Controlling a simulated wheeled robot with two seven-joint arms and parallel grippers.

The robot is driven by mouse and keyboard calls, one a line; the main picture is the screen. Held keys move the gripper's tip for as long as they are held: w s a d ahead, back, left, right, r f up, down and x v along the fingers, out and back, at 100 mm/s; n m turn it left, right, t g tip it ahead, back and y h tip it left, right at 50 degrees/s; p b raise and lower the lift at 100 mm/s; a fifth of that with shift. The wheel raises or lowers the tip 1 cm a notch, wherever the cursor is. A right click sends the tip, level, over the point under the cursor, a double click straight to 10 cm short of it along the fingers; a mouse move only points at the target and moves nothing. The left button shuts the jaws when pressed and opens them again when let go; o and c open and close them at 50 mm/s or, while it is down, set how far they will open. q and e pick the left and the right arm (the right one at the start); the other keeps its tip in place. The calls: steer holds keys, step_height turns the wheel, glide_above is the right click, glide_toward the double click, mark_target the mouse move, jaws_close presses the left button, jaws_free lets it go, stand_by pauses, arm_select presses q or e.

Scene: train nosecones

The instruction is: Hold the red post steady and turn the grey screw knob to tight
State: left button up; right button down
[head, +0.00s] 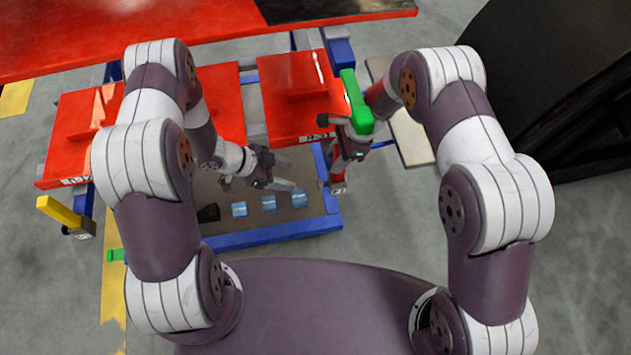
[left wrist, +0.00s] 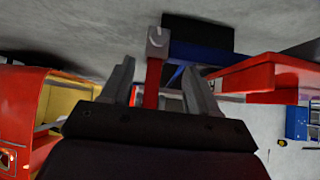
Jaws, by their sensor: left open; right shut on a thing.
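The red post (head: 338,171) shows below my right gripper (head: 337,158), which is shut on it. The grey screw knob (head: 338,188) seems to be the pale grey end of the post, with small dark marks. My left gripper (head: 289,174) is open and empty, to the left of the post, its fingers pointing toward it. In the left wrist view the red post (left wrist: 153,84) and its grey knob (left wrist: 157,40) lie beyond the two open fingers, in line with the gap between them. The fingers do not visibly touch the post. Whether the knob is tight cannot be told.
Red panels (head: 296,95) stand on a blue frame (head: 265,236) around the grippers. A green block (head: 355,103) is beside my right wrist. A yellow post (head: 59,211) is at the left. Small blue pieces (head: 269,203) lie on a dark surface inside the frame.

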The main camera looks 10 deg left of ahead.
mark_target(323, 184)
arm_select(q)
steer(key=x, duration=1.1)
steer(key=shift+d+f, duration=0.25)
steer(key=shift+f, duration=0.05)
steer(key=c, duration=1)
